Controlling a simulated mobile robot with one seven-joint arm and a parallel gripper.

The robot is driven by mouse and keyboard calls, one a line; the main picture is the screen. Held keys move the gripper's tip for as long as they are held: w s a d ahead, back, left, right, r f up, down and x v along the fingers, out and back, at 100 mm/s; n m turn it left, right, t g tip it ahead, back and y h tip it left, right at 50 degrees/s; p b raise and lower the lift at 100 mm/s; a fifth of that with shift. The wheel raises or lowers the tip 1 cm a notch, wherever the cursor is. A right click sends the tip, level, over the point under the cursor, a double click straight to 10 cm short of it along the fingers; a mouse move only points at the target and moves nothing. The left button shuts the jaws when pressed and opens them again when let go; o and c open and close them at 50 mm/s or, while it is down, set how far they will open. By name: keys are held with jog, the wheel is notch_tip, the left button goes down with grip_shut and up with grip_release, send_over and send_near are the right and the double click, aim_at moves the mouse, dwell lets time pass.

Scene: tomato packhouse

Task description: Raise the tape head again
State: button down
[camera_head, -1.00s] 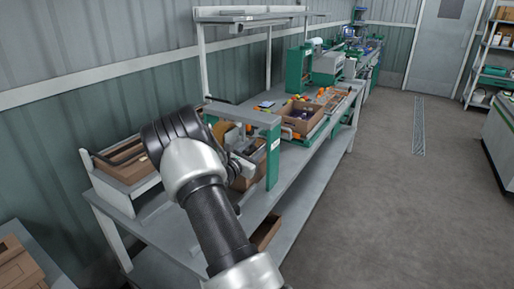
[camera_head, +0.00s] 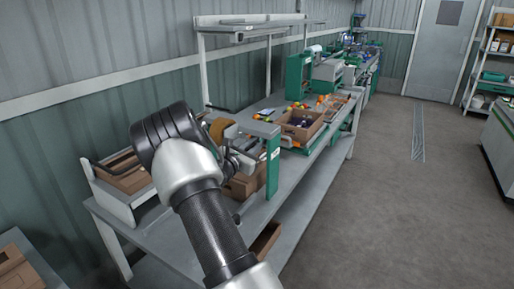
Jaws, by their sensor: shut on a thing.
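The tape machine stands on the near part of the grey bench, with a grey top arm (camera_head: 256,126) on a green post (camera_head: 272,165). A yellow-brown tape roll (camera_head: 218,130) shows at the tape head, just behind my wrist. My gripper (camera_head: 238,158) is at the tape head under the grey arm, partly hidden by my own wrist and forearm. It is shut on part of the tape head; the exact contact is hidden. A brown carton (camera_head: 240,187) sits below, partly covered by my arm.
A grey holder (camera_head: 117,203) with flat cartons (camera_head: 125,175) stands at the bench's left end. An open carton (camera_head: 300,126) with produce stands farther along the bench (camera_head: 296,172). A shelf frame (camera_head: 250,28) rises behind. The floor to the right is clear.

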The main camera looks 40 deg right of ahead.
jog(key=shift+r, duration=0.35)
jog(key=c, duration=1.9)
grip_release()
jog(key=shift+o, duration=0.9)
jog(key=shift+f, duration=0.1)
jog(key=v, duration=1.7)
jog(key=shift+a, duration=0.25)
